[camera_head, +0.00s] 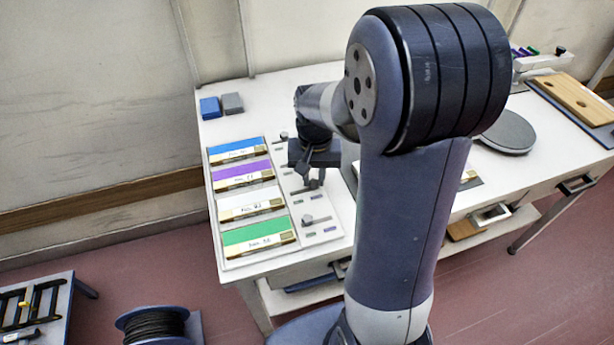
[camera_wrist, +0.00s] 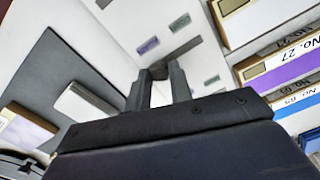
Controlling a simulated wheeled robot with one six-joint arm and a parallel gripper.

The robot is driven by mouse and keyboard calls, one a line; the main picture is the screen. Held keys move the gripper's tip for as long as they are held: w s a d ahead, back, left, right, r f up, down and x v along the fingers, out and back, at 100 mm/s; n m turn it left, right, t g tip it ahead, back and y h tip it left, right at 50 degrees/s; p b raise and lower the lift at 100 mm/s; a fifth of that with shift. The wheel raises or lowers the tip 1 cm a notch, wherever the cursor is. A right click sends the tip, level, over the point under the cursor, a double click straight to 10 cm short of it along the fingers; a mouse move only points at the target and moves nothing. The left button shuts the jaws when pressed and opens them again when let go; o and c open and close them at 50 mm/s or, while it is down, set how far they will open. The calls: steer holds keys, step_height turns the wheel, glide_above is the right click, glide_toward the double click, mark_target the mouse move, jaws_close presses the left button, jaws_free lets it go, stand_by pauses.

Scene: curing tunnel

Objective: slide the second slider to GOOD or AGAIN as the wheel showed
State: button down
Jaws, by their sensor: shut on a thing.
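The white slider panel (camera_head: 320,232) lies beside a column of coloured cards. A slider with a dark knob and grey bar (camera_wrist: 185,49) sits between my gripper's fingers (camera_wrist: 160,76) in the wrist view. My gripper (camera_head: 309,182) is shut on this knob, at the middle of the panel, in the head view. One slider (camera_head: 282,138) is farther back, and another (camera_head: 309,219) is nearer the front. Small purple (camera_wrist: 149,46) and green (camera_wrist: 180,22) marks lie beyond the held knob. Their lettering is too small to read, and my gripper hides part of the slider's track.
Blue, purple, white and green cards (camera_head: 256,237) lie left of the panel. Blue (camera_head: 210,107) and grey (camera_head: 232,103) blocks stand at the table's back left. A round grey disc (camera_head: 508,134) and a wooden board (camera_head: 577,98) are at the right. My arm hides the table's middle.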

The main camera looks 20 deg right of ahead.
mark_target(316, 181)
steer(key=shift+d, duration=0.15)
steer(key=c, duration=1.3)
jaws_free()
steer(key=shift+d, duration=0.1)
steer(key=shift+o, duration=0.2)
step_height(316, 181, up, 11)
steer(key=shift+p, duration=0.3)
steer(key=shift+f, duration=0.15)
step_height(316, 181, down, 11)
steer(key=shift+r+b, duration=0.2)
steer(key=shift+b, duration=0.1)
steer(key=shift+a+f, duration=0.1)
steer(key=shift+a, duration=0.7)
